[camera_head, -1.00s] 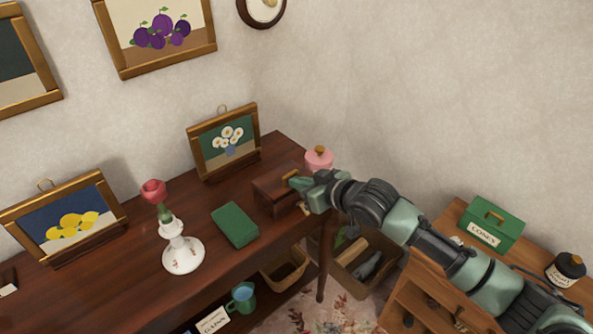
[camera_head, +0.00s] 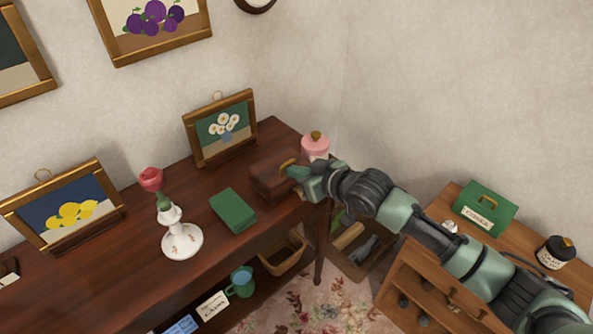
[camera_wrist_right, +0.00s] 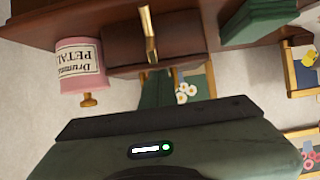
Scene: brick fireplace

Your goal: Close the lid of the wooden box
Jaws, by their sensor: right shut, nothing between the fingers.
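The dark wooden box (camera_head: 266,190) stands near the right end of the long table, with a brass handle (camera_head: 287,163) on it. Its lid looks lowered onto the body, but my gripper hides part of the right side, so I cannot tell whether a small gap is left. My right gripper (camera_head: 294,173) is shut and empty, right at the box's lid beside the handle. In the right wrist view the box (camera_wrist_right: 190,32) and its brass handle (camera_wrist_right: 149,36) lie just beyond the fingers (camera_wrist_right: 156,82). My left gripper is not in view.
A pink jar (camera_head: 316,147) stands close behind the box. A green book-like block (camera_head: 233,210) lies to its left, then a white vase (camera_head: 182,240) with a rose. A daisy picture (camera_head: 221,130) stands behind. A side table with a green tin (camera_head: 485,208) is at right.

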